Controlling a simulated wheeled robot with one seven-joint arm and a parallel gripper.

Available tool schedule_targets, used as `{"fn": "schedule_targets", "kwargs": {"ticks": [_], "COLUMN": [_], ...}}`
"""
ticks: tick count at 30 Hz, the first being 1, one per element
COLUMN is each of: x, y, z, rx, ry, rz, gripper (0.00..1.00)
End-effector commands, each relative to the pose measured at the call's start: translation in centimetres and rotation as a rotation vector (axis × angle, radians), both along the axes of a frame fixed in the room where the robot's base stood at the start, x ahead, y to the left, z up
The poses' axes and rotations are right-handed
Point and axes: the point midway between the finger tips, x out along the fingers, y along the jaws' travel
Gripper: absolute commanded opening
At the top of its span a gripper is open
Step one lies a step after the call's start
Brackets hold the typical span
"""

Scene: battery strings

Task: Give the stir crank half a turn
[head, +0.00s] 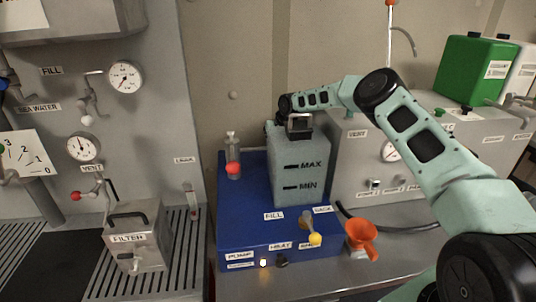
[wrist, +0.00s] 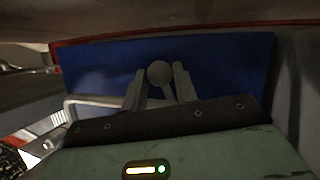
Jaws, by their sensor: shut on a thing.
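My gripper (wrist: 160,82) is shut on a round grey knob (wrist: 159,72), which I take to be the stir crank's handle. In the wrist view the two fingers stand on either side of the knob, with a blue surface behind it. In the head view my arm reaches in from the right, and its wrist is at the top of the grey-green tank (head: 299,178) marked MAX and MIN. The fingers and the crank cannot be made out in the head view.
The tank stands on a blue unit (head: 235,215) with a yellow-ended lever (head: 314,239) on its front. An orange funnel (head: 361,236) is to the right. A grey cabinet (head: 345,175) stands close behind my forearm. A filter box (head: 137,235) is at left.

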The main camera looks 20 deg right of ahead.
Motion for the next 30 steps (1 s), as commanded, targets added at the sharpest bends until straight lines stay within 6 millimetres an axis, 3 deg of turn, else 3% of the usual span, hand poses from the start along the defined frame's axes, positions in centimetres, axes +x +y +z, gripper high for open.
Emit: {"fn": "schedule_targets", "kwargs": {"ticks": [26, 27, 28, 30], "x": [-0.14, -0.13, -0.12, -0.12], "y": [0.09, 0.09, 0.09, 0.12], "z": [-0.03, -0.02, -0.02, -0.01], "rx": [-0.001, -0.001, -0.001, -0.001], "ry": [0.005, 0.005, 0.005, 0.004], "rz": [0.103, 0.103, 0.103, 0.103], "gripper": [0.0, 0.4, 0.48, 0.5]}}
